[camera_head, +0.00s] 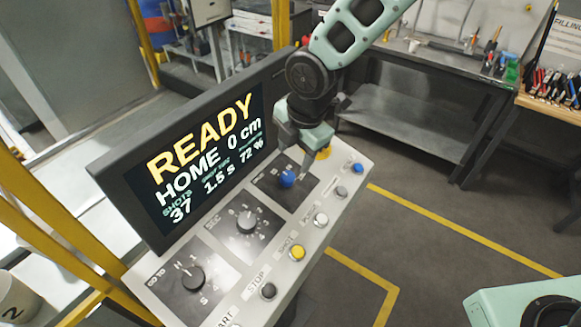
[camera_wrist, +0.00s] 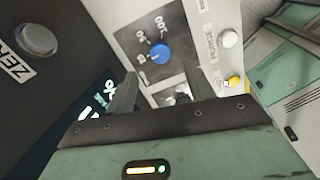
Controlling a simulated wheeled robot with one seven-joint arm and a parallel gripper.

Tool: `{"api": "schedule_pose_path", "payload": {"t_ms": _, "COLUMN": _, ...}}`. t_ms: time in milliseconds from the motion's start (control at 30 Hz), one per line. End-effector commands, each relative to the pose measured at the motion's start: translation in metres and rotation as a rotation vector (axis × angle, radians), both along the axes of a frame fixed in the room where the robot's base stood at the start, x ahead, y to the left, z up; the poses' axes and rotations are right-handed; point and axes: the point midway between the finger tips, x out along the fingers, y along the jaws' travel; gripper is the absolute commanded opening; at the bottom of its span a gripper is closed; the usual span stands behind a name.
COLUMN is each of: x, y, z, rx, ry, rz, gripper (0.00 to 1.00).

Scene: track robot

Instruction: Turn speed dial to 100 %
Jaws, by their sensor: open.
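The speed dial (camera_head: 287,178) is a blue knob on a dark plate at the far end of the sloped console. In the wrist view the blue knob (camera_wrist: 160,52) sits on its plate with numbers around it, one reading 100. Its pointer direction is too small to tell. The screen (camera_head: 205,150) shows READY, HOME 0 cm, SHOTS 37, 1.5 s and 72 %. My gripper (camera_head: 294,163) is open and empty, pointing down close to the blue knob. In the wrist view its fingers (camera_wrist: 160,78) stand apart, with the knob showing beyond the gap between them. Contact cannot be told.
Two other dials (camera_head: 246,221) (camera_head: 192,277) lie nearer on the console. A row of buttons, including a yellow one (camera_head: 297,253) and a blue one (camera_head: 357,168), runs along its right edge. The screen rises close on the left. Open floor lies right.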

Motion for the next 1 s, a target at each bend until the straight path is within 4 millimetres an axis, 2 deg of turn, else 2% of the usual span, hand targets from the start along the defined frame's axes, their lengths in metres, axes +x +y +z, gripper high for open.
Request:
{"api": "schedule_pose_path", "payload": {"t_ms": 200, "x": 0.006, "y": 0.006, "z": -0.041, "rx": -0.002, "ry": 0.003, "rz": 0.003, "gripper": 0.53}}
{"api": "schedule_pose_path", "payload": {"t_ms": 400, "x": 0.01, "y": 0.009, "z": -0.065, "rx": -0.001, "ry": 0.001, "rz": 0.0, "gripper": 0.53}}
{"api": "schedule_pose_path", "payload": {"t_ms": 600, "x": 0.012, "y": 0.011, "z": -0.075, "rx": 0.001, "ry": -0.001, "rz": 0.0, "gripper": 0.53}}
{"api": "schedule_pose_path", "payload": {"t_ms": 867, "x": 0.012, "y": 0.011, "z": -0.075, "rx": 0.001, "ry": -0.001, "rz": 0.0, "gripper": 0.53}}
{"api": "schedule_pose_path", "payload": {"t_ms": 1000, "x": 0.012, "y": 0.011, "z": -0.075, "rx": 0.001, "ry": -0.001, "rz": 0.0, "gripper": 0.14}}
